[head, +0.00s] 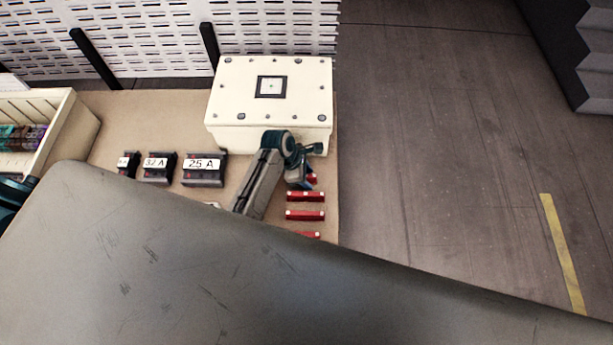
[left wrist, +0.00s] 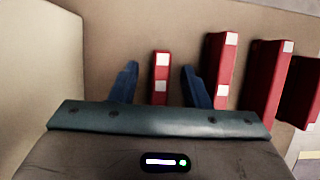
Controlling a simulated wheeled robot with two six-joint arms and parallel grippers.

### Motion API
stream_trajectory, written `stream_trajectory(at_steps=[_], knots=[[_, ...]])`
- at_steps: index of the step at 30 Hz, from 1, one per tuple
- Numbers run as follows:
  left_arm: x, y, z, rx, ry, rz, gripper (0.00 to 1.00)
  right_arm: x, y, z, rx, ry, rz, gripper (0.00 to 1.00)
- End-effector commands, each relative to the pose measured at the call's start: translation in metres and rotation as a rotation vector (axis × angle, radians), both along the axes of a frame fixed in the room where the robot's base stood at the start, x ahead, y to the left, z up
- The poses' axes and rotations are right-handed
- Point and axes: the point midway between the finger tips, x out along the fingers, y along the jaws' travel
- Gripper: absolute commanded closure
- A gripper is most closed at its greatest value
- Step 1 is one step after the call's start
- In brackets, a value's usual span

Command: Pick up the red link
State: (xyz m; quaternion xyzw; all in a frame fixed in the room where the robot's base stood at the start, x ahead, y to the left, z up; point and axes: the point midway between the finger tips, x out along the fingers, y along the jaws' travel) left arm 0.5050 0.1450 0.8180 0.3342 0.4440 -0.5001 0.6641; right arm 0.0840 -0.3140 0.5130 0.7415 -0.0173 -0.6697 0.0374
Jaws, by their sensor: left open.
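Several red links with white ends lie in a row on the tan worktop, such as one in the head view (head: 305,215) and another just above it (head: 306,196). My left gripper (head: 304,178) is at the far end of this row, in front of the white box, and partly covers the farthest link (head: 312,178). In the left wrist view, my left gripper (left wrist: 159,68) is open, with its blue fingers on either side of the smallest-looking red link (left wrist: 161,72). My right gripper is not in view.
The white box (head: 230,95) stands just behind my gripper. Black labelled blocks (head: 204,170) lie to its left, and a cream bin (head: 75,130) is at the far left. More red links (left wrist: 222,70) lie close beside my right-hand finger in the wrist view.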

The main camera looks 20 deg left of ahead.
Motion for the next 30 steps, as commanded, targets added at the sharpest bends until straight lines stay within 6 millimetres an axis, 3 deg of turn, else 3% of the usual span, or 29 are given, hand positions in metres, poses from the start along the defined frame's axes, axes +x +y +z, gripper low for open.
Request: stream_trajectory(at_steps=[3, 10, 23, 30], knots=[[0.000, 0.000, 0.000, 0.000, 0.000, 0.000, 0.57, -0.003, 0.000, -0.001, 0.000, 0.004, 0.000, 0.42], [0.000, 0.000, 0.000, 0.000, 0.000, 0.000, 1.00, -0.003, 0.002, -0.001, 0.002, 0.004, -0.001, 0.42], [0.000, 0.000, 0.002, 0.000, 0.000, 0.000, 1.00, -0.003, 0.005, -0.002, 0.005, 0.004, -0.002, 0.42], [0.000, 0.000, 0.025, 0.001, -0.003, 0.000, 1.00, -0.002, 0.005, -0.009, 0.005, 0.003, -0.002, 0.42]])
